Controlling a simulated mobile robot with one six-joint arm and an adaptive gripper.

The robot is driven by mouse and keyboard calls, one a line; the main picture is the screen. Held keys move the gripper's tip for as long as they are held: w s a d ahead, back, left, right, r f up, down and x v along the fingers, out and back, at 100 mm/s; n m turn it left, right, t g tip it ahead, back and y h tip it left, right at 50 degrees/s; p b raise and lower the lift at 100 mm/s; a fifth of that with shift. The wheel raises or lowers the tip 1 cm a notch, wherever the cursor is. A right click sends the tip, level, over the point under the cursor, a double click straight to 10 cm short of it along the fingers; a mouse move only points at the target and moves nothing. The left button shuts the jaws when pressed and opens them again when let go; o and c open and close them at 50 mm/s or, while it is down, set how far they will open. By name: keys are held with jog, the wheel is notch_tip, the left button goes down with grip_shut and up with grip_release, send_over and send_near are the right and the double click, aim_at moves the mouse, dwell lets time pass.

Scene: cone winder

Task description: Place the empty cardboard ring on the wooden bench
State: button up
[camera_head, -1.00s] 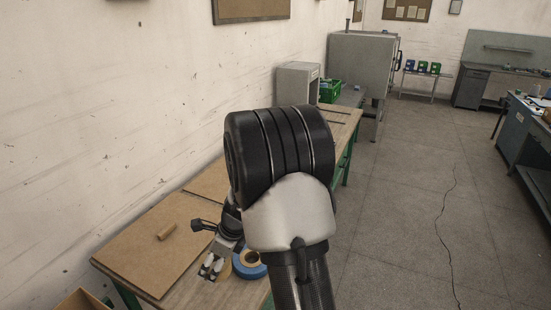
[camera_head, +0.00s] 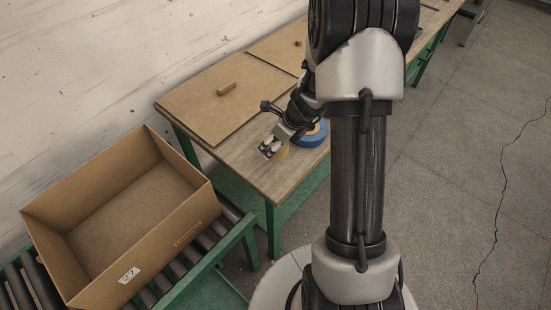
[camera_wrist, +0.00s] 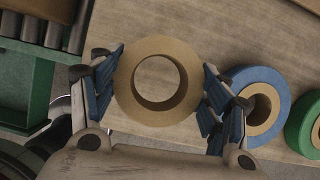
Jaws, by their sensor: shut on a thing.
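The empty cardboard ring (camera_wrist: 126,86) is a plain brown ring with an open hole in the wrist view. My gripper (camera_wrist: 160,84) is shut on it, with blue finger pads against its left and right sides. In the head view my gripper (camera_head: 271,147) is over the near end of the wooden bench (camera_head: 250,166), and a bit of the ring shows beside the fingers. The bare bench top (camera_wrist: 225,32) lies under the ring in the wrist view. I cannot tell whether the ring touches the bench.
A blue roll (camera_wrist: 243,78) and a green roll (camera_wrist: 302,124) stand on the bench right of the ring. A brown board (camera_head: 205,105) with a small brown piece (camera_head: 227,89) covers the bench's wall side. An open cardboard box (camera_head: 190,222) sits on a roller conveyor (camera_head: 230,225).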

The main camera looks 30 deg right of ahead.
notch_tip(320, 180, down, 6)
jog(key=b, duration=0.3)
jog(key=shift+r, duration=0.1)
jog(key=o, duration=0.6)
jog(key=shift+f, duration=0.25)
jog(key=o, duration=0.5)
jog(key=shift+r, duration=0.1)
jog(key=shift+c, duration=0.2)
